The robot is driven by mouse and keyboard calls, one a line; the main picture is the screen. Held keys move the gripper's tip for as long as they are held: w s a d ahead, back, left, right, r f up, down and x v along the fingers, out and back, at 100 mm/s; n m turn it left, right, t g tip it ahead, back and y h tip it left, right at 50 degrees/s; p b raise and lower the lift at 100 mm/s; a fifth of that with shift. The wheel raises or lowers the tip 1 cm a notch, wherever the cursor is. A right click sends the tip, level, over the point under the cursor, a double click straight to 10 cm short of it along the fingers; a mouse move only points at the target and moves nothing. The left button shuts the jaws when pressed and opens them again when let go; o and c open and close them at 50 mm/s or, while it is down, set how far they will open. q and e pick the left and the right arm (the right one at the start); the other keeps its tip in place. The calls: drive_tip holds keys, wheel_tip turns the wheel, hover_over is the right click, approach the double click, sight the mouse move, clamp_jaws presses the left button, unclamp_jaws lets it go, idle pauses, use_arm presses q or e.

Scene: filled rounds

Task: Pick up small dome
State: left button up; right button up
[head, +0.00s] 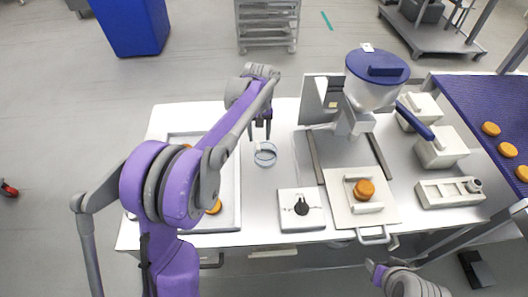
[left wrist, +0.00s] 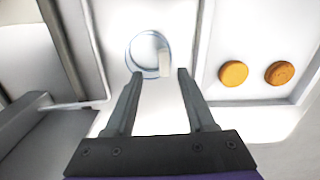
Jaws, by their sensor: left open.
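A clear round piece with a bluish rim, which looks like the small dome (head: 265,158), sits on the white table right of the tray. It also shows in the left wrist view (left wrist: 146,45), with a pale block-like part at its right side. My left gripper (head: 260,139) is open and points down just behind the dome in the head view. In the left wrist view its two fingertips (left wrist: 159,74) are apart, with the dome just beyond them and nothing held. Whether the fingers touch it cannot be told.
A tray (head: 231,222) with orange rounds lies left of the dome, partly behind my left arm. A knob box (head: 287,220) stands in front. A machine with a blue-lidded hopper (head: 372,95) and a plate with an orange round (head: 365,189) are to the right. Bare table surrounds the dome.

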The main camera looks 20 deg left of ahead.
sight(257, 145)
use_arm(q)
drive_tip(key=f, duration=0.4)
drive_tip(key=shift+s+a+f, duration=0.15)
drive_tip(key=shift+a+f, duration=0.15)
clamp_jaws()
idle(1.1)
